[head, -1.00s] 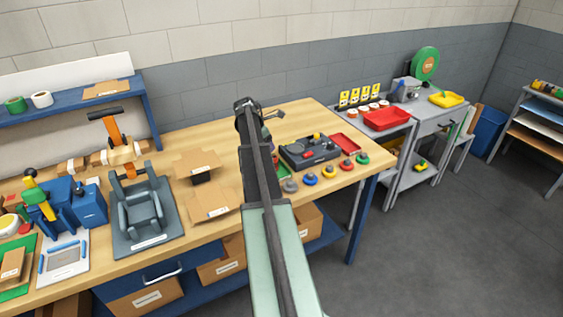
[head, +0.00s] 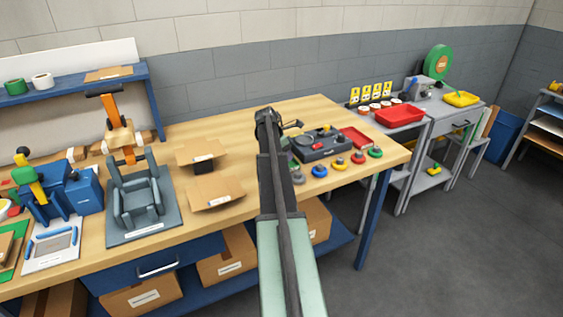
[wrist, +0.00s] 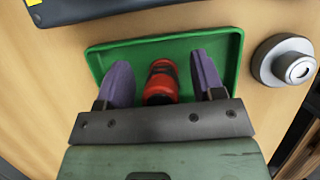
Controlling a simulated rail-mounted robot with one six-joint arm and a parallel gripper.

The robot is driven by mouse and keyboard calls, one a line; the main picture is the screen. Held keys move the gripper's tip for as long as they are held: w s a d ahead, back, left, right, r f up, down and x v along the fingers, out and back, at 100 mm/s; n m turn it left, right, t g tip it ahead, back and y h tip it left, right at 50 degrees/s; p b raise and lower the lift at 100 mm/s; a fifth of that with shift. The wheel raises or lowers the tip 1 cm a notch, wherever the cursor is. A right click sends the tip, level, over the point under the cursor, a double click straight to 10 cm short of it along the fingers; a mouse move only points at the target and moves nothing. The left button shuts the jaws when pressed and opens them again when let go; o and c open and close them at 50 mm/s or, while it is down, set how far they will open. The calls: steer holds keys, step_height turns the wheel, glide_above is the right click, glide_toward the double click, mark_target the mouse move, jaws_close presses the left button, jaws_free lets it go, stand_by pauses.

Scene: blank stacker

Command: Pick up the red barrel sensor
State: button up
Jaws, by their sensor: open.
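The red barrel sensor (wrist: 162,84), a small red cylinder with a dark band, lies in a shallow green tray (wrist: 225,70) in the wrist view. My gripper (wrist: 160,75) is open, with one purple finger on each side of the sensor. Gaps show between the fingers and the sensor, so it is not gripped. The sensor's near end is partly hidden by the gripper's body.
A grey round part (wrist: 283,62) sits right of the green tray. A dark device (head: 322,147) stands on the bench, with several coloured round buttons, including a blue one (head: 320,171), in front and a red tray (head: 355,136) beside it. Cardboard boxes (head: 215,192) lie left of my arm.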

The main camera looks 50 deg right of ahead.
steer(key=shift+r, duration=0.1)
steer(key=c, duration=1)
step_height(320, 180, up, 20)
steer(key=p, duration=2)
